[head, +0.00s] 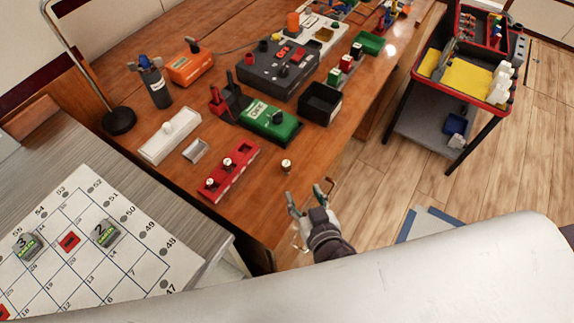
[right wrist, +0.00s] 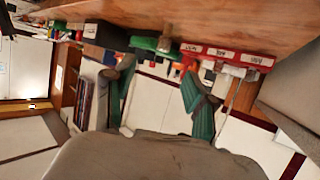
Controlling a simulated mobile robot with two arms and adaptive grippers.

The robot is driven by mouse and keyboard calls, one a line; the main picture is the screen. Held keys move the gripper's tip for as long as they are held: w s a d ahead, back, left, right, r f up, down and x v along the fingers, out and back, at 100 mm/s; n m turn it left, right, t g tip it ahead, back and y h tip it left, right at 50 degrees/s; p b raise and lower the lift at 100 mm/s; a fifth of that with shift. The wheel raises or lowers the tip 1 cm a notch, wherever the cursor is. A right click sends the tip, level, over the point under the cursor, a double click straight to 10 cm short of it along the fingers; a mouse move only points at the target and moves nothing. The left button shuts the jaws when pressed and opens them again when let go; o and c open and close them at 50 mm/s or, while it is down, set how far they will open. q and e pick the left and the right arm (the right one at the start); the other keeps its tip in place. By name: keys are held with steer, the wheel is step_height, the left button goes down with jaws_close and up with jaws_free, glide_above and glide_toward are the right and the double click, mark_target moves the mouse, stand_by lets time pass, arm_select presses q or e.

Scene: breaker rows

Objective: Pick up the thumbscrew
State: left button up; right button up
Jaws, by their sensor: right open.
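The thumbscrew (head: 286,166) is a small pale knob standing on the wooden table close to its front edge, right of a red rack (head: 229,172) that holds two similar knobs. In the right wrist view a small brownish knob (right wrist: 167,40), apparently the thumbscrew, shows at the table's edge beyond the fingers. My right gripper (head: 309,194) is open and empty, just off the table's front edge, nearer to me than the thumbscrew and a little to its right. It also shows in the right wrist view (right wrist: 153,82) with its fingers apart. My left gripper is not in view.
A green box (head: 270,122), a black bin (head: 320,103) and a white tray (head: 170,137) stand behind on the table. A numbered board (head: 88,260) lies at the left. A tool cart (head: 463,80) stands at the right. The table around the thumbscrew is clear.

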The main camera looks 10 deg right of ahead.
mark_target(288, 167)
steer(key=p+x, duration=0.1)
steer(key=x, duration=0.6)
steer(key=shift+w+a+r, duration=0.1)
steer(key=shift+w+a, duration=0.1)
steer(key=shift+w, duration=0.1)
steer(key=p+x, duration=0.1)
steer(key=x, duration=0.4)
steer(key=shift+w+a, duration=0.1)
steer(key=shift+a, duration=0.05)
steer(key=shift+w+f, duration=0.25)
steer(key=shift+w, duration=0.15)
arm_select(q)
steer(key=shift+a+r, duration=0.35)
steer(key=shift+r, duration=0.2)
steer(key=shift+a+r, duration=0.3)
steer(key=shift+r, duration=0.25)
arm_select(e)
jaws_close()
